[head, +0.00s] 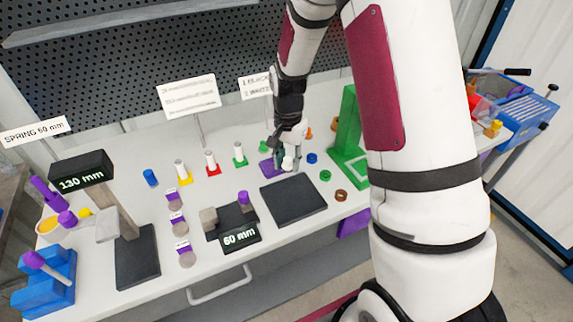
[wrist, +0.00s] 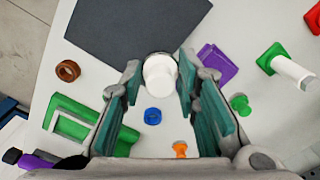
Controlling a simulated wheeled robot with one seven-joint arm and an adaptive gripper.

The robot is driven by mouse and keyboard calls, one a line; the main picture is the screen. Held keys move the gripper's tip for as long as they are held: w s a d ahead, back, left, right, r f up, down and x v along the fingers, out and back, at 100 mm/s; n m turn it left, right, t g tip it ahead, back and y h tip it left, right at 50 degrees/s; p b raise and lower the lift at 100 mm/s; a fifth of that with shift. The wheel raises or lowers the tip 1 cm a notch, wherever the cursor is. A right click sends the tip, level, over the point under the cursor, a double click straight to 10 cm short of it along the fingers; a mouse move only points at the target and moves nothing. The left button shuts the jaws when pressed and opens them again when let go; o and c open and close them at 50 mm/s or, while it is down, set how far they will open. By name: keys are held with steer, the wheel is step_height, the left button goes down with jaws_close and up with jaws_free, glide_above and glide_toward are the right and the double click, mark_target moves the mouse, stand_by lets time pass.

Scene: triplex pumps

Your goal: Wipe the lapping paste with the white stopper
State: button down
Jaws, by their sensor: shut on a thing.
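My gripper (head: 287,166) is over the table, just behind a dark square mat (head: 296,203). It is shut on the white stopper (wrist: 160,72), which sits between the fingertips in the wrist view. The stopper also shows as a small white piece in the head view (head: 288,161). In the wrist view the mat (wrist: 130,28) lies beyond the stopper. I cannot make out for sure which thing is the lapping paste; a yellow round dish (head: 47,225) is at the far left, and several labelled round pieces (head: 187,258) stand left of the middle.
A purple piece (wrist: 213,66) lies beside the gripper. A blue ring (head: 312,158), green ring (head: 325,176) and brown ring (head: 341,195) lie to the right, near a green frame (head: 347,125). A 60 mm gauge block (head: 240,237) and a tall 130 mm stand (head: 137,260) are left.

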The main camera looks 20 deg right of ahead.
step_height(320, 180, up, 2)
steer(key=shift+p, duration=0.45)
